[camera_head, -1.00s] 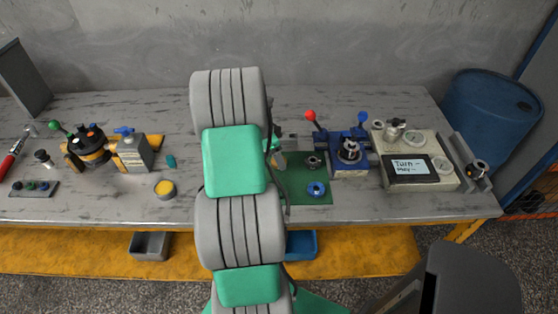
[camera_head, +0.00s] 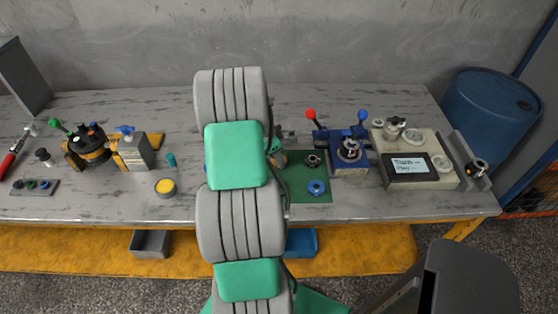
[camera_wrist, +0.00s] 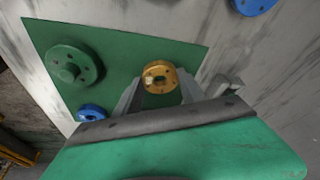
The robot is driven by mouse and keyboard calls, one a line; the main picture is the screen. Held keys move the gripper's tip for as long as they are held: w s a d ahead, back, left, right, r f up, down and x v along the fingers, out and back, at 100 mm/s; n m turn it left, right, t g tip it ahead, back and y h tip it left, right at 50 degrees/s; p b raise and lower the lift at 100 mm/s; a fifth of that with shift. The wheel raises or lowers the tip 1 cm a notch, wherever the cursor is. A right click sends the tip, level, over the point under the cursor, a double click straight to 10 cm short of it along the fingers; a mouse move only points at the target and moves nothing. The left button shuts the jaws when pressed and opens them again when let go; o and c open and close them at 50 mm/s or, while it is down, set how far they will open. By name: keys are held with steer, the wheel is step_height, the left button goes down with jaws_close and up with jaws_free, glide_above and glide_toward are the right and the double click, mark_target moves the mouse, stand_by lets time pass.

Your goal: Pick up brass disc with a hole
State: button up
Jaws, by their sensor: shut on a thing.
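In the wrist view, the brass disc with a hole (camera_wrist: 159,78) is a gold ring with small holes round a larger centre opening. It sits between the two fingers of my gripper (camera_wrist: 158,90), which is shut on it. The disc is over the green mat (camera_wrist: 130,45); I cannot tell whether it touches the mat. In the head view, my arm covers the left side of the mat (camera_head: 320,180), and the disc and fingertips are mostly hidden.
A green-tinted flanged part (camera_wrist: 72,64) and a blue ring (camera_wrist: 91,112) lie on the mat near my gripper. A blue fixture with levers (camera_head: 348,155) and a beige box with a screen (camera_head: 420,150) stand to the right. A yellow-topped tin (camera_head: 165,187) lies left of my arm.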

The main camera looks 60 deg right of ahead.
jaws_close()
steer(key=shift+r, duration=0.1)
steer(key=shift+r, duration=0.2)
step_height(320, 180, up, 2)
steer(key=shift+w+d+r+b, duration=0.1)
steer(key=shift+r+b, duration=0.15)
steer(key=shift+b, duration=0.5)
steer(key=s+a+r+b, duration=0.2)
steer(key=s+a+r, duration=0.6)
steer(key=a+r, duration=0.2)
steer(key=shift+s+a, duration=0.15)
steer(key=shift+a, duration=0.65)
steer(key=shift+r, duration=0.1)
